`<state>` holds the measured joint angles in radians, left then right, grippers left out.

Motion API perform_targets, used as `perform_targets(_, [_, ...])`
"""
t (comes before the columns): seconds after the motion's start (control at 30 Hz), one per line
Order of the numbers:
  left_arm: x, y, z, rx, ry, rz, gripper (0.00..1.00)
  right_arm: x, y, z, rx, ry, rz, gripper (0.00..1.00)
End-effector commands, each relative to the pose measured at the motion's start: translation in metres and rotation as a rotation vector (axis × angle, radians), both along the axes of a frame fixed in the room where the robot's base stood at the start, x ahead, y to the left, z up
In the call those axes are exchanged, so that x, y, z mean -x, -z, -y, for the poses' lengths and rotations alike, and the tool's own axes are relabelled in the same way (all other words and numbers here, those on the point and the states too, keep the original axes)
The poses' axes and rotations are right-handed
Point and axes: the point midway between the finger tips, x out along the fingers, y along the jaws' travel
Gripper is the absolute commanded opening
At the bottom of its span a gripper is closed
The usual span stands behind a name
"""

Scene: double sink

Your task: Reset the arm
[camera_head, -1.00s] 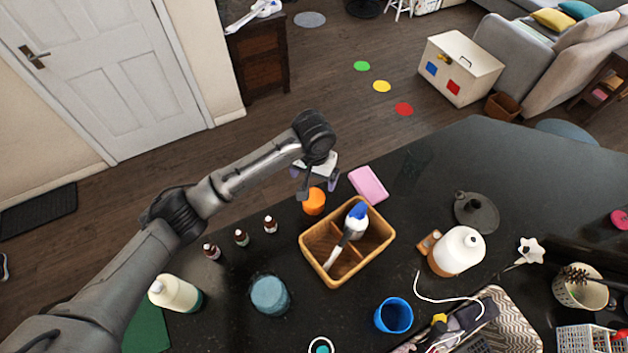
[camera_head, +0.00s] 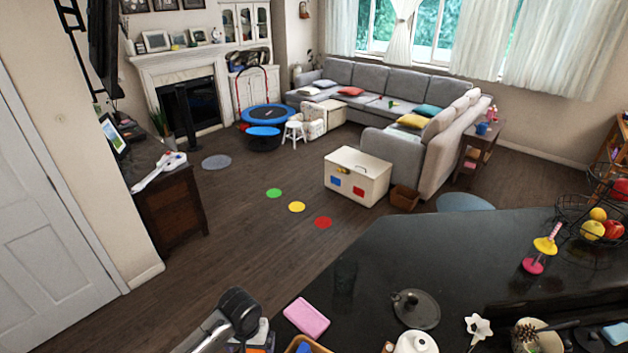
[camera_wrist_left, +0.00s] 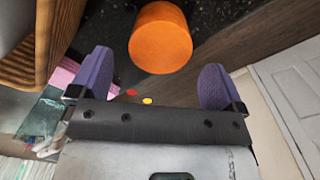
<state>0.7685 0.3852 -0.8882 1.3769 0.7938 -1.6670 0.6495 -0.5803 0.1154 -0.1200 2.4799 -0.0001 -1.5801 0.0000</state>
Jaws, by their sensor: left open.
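My left arm comes in at the bottom edge of the head view, with its dark wrist joint and part of the hand showing. The fingertips are cut off there. In the left wrist view my left gripper (camera_wrist_left: 156,82) is open, its two purple-padded fingers wide apart with nothing between them. An orange round object (camera_wrist_left: 160,38) lies beyond the fingertips, apart from them. My right gripper is in neither view.
A pink block (camera_head: 306,318) lies on the black counter (camera_head: 365,290) near its edge. The wooden caddy (camera_wrist_left: 58,38) shows beside the left fingers.

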Motion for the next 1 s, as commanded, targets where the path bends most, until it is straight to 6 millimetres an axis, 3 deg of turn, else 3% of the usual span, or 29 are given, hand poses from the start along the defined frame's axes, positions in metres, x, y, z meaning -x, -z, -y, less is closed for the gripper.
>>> perform_targets(0.3, [0.001,0.048,0.0,0.0,0.0,-0.002,0.95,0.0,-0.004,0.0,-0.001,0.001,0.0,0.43])
perform_targets(0.6, [0.0,0.025,0.0,0.0,0.0,0.001,0.95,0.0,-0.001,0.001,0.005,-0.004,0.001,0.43])
perform_targets(1.0, [0.0,0.022,0.0,0.0,0.0,0.001,0.95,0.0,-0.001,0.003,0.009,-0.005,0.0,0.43])
